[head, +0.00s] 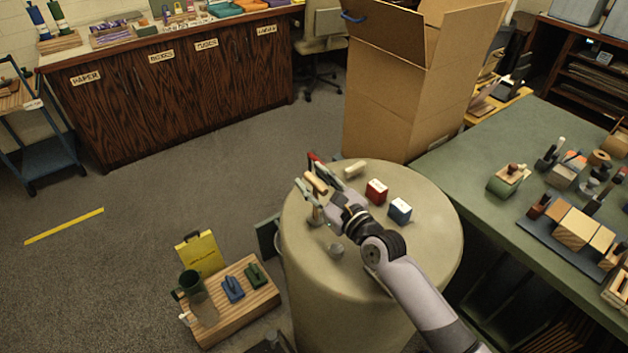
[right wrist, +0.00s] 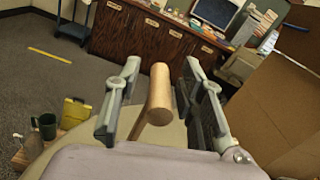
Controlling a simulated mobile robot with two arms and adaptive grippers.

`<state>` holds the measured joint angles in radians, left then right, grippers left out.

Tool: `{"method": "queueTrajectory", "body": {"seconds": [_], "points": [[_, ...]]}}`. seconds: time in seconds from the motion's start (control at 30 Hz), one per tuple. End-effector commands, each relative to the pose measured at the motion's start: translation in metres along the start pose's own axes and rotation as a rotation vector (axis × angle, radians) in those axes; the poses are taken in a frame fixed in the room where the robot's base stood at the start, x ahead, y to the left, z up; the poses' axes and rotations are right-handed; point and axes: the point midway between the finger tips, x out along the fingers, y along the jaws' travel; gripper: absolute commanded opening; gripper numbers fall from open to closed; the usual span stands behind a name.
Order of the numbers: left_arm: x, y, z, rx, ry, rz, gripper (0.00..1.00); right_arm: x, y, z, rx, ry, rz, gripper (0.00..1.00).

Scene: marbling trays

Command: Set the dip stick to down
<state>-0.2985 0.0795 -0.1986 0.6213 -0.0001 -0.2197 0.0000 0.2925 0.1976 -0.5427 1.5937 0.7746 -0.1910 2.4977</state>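A pale wooden handle (head: 316,183), which seems to be the dip stick, stands above the left part of the round drum top (head: 438,235). A short post below it is partly hidden by my gripper. My right gripper (head: 312,180) reaches in from the right around the handle. In the right wrist view the handle (right wrist: 160,92) stands between the two spread fingers (right wrist: 160,100), with a gap on each side. A thinner wooden piece runs from it down to the left. Whether the dip stick is up or down is unclear. My left gripper is not in view.
A tall cardboard box (head: 395,110) stands behind. A green table (head: 480,150) holds several tools at right.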

Motion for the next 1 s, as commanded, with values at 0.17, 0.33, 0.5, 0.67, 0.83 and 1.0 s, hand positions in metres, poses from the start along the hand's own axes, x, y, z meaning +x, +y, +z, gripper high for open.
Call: {"method": "queueTrajectory", "body": {"seconds": [0.17,0.33,0.5,0.67,0.83,1.0], "points": [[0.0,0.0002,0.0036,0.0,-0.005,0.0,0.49,-0.0003,0.0,-0.0001,0.0,0.0,0.0,0.3],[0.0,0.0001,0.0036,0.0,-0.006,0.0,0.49,-0.0004,0.0,-0.0001,0.0,0.0,0.0,0.18],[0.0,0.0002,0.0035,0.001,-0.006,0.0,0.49,-0.0005,-0.0001,-0.0002,0.0,0.0,0.0,0.07],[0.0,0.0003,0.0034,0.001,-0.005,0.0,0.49,-0.0005,-0.0002,-0.0002,0.0,0.0,0.0,0.0],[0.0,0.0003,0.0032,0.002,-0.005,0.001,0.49,-0.0006,-0.0003,-0.0002,0.0,0.0,0.0,0.0],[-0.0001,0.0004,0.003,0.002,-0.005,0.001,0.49,-0.0006,-0.0003,-0.0001,0.0,0.0,-0.001,0.0]]}}
